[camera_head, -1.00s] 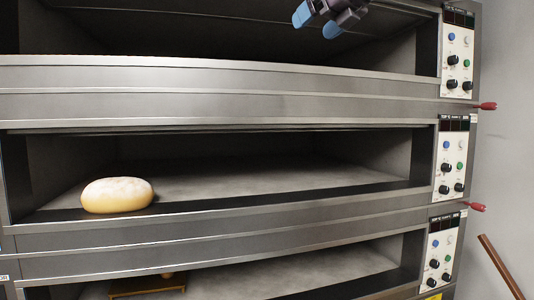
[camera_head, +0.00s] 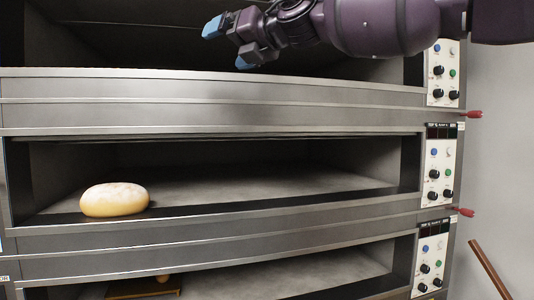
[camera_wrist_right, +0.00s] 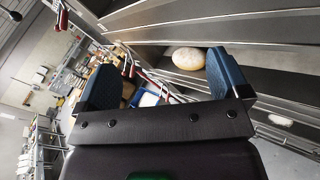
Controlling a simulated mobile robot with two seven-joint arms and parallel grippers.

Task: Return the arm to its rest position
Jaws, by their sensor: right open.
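My right gripper (camera_head: 227,44) is open, with blue fingertips and nothing between them. It is in front of the top oven deck in the head view, its dark purple arm reaching in from the right. In the right wrist view the two blue fingers (camera_wrist_right: 160,82) stand wide apart. A pale round loaf (camera_head: 115,199) lies at the left front of the middle deck, well below and apart from the gripper. A loaf also shows in the right wrist view (camera_wrist_right: 188,58). My left gripper is not in view.
The steel deck oven (camera_head: 230,113) fills the front. Control panels (camera_head: 440,165) and red handles (camera_head: 466,212) stick out at its right side. The lower deck holds a brown board (camera_head: 140,288). A brown pole (camera_head: 489,268) leans at the lower right. Cluttered shelves (camera_wrist_right: 100,90) show in the wrist view.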

